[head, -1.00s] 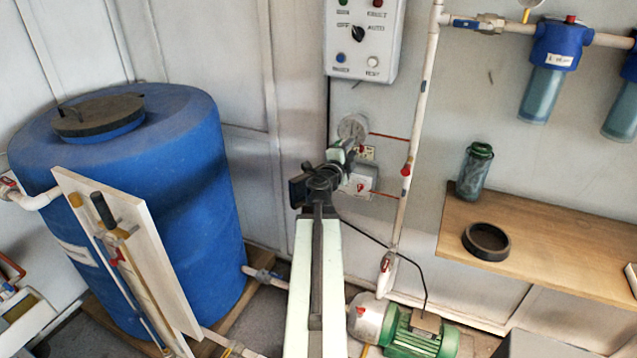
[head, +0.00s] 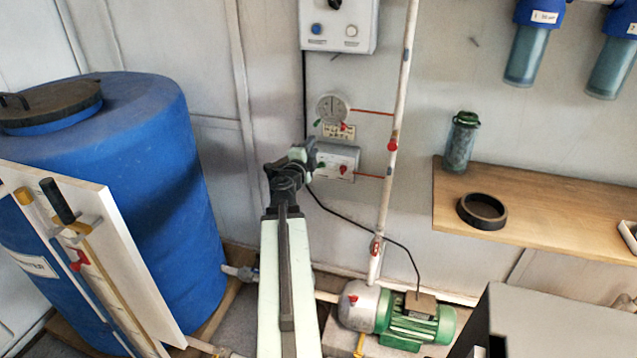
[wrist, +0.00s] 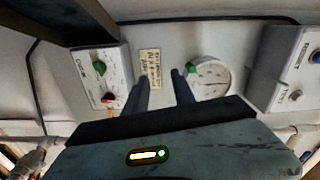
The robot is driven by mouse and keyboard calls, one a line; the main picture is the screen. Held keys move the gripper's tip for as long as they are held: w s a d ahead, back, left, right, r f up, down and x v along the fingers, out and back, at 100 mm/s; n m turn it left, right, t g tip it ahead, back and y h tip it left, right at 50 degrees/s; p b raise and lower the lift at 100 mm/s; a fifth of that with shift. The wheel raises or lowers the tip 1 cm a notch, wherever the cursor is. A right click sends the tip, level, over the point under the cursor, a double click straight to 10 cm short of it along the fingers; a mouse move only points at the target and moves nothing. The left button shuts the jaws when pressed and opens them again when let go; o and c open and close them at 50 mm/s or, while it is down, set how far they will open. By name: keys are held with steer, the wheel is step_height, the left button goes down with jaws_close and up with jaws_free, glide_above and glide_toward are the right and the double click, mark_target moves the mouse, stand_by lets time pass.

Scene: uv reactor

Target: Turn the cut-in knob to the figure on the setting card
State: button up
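A small grey switch box (head: 346,153) is on the wall. In the wrist view the box (wrist: 117,68) bears a green knob (wrist: 99,68) and a red knob (wrist: 109,98); its lettering is too small to read surely, so I cannot tell which is cut-in. The setting card (wrist: 149,69) is a cream label between the box and a round gauge (wrist: 213,77); its figures are not legible. My gripper (wrist: 161,74) has its fingers apart with nothing between them. In the head view my gripper (head: 311,153) is at the box's left side, partly hiding it.
A control panel (head: 338,22) is above the gauge. A white pipe (head: 398,110) with red valves runs right of the box. A blue tank (head: 150,180) stands left, a green pump (head: 420,322) below, and a wooden shelf (head: 550,205) at the right. A black cable hangs below the box.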

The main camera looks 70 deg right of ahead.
steer(key=b, duration=1.2)
glide_toward(320, 168)
steer(key=shift+d, duration=0.15)
steer(key=shift+d+r, duration=0.1)
steer(key=d, duration=0.7)
steer(key=shift+w+d, duration=0.2)
steer(key=shift+d, duration=0.15)
jaws_close()
